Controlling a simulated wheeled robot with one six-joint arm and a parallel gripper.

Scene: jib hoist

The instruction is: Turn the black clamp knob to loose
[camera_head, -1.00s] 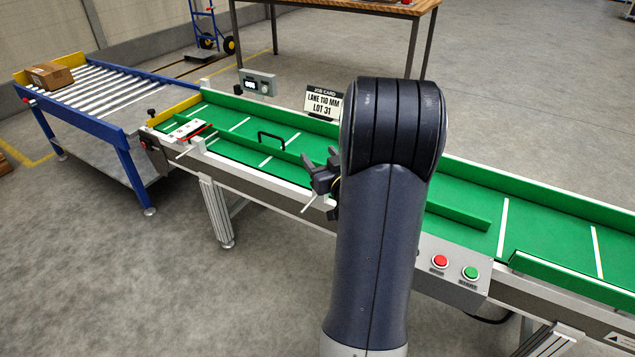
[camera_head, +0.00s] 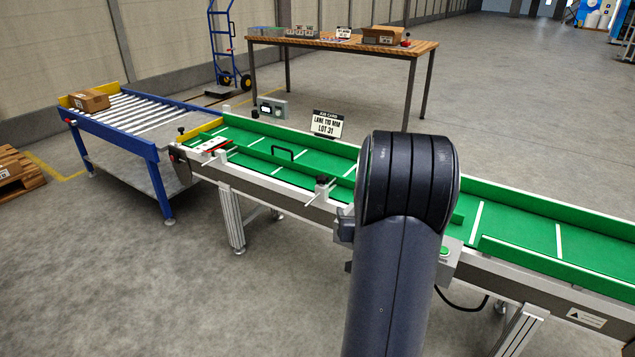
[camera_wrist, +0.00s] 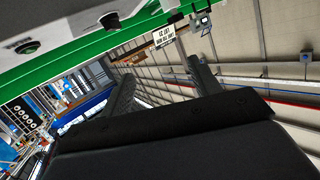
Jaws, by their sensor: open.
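The black clamp knob (camera_head: 322,181) stands on a pale clamp block at the near rail of the green conveyor, in the head view. A thin rod sticks out from the block toward the near side. A second black knob (camera_head: 181,130) is at the conveyor's left end. My gripper is mostly hidden behind my arm in the head view; a dark part of it (camera_head: 346,230) shows right of and below the clamp knob, apart from it. In the wrist view my gripper's two fingers (camera_wrist: 162,70) are spread, with nothing between them. Which way the knob is turned cannot be told.
A green guide with a black handle (camera_head: 283,152) runs along the belt. A job card (camera_head: 327,124) reads "LANE 110 MM LOT 31". A grey control box (camera_head: 272,107) stands behind the conveyor. A roller table (camera_head: 130,110) with a carton is left; a wooden table (camera_head: 340,44) is behind.

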